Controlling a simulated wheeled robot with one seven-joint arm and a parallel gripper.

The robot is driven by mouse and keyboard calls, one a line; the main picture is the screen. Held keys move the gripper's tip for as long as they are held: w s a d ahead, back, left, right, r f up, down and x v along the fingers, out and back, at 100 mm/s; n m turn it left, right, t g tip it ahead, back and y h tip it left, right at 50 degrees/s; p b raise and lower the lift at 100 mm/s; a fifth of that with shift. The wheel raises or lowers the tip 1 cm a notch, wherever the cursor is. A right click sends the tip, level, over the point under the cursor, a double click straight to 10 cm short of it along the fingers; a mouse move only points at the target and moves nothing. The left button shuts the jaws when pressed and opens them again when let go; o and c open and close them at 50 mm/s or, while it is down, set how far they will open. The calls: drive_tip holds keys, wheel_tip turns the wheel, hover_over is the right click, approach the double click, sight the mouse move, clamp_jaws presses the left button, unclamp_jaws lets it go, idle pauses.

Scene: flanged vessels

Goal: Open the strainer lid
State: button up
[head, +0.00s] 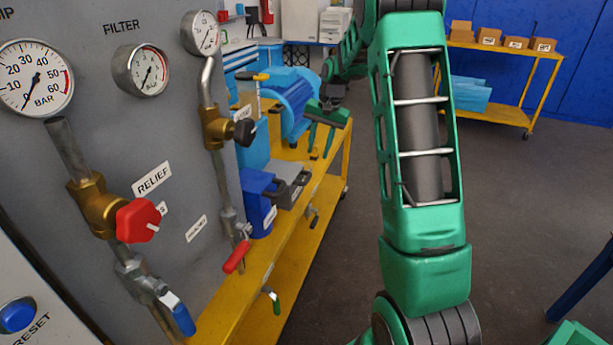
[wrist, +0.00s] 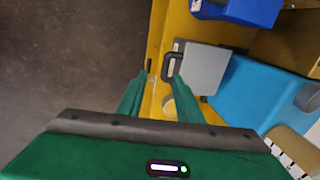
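The strainer lid looks like the flat grey plate (wrist: 203,70) with a dark loop handle (wrist: 172,66) on its left edge in the wrist view. It appears closed, beside a light blue body. In the head view the grey lid (head: 294,183) sits on the yellow bench, partly behind a blue box. My gripper (head: 321,150) is above and beyond it there, fingers pointing down. In the wrist view my gripper (wrist: 161,72) is open and empty, with the right fingertip close to the handle; whether they touch I cannot tell.
A blue box (head: 261,205) stands in front of the lid. The gauge panel (head: 165,120) with valves rises on the left. A blue motor (head: 292,92) stands behind on the yellow bench (head: 250,275). The floor (head: 530,200) to the right is clear.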

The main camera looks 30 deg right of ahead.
sight(308, 177)
drive_tip(key=w+f, duration=0.1)
drive_tip(key=f, duration=0.3)
drive_tip(key=w+f, duration=0.1)
drive_tip(key=f, duration=0.3)
drive_tip(key=w+a+f, duration=0.1)
drive_tip(key=w+f, duration=0.1)
drive_tip(key=f, duration=0.2)
drive_tip(key=shift+f, duration=0.2)
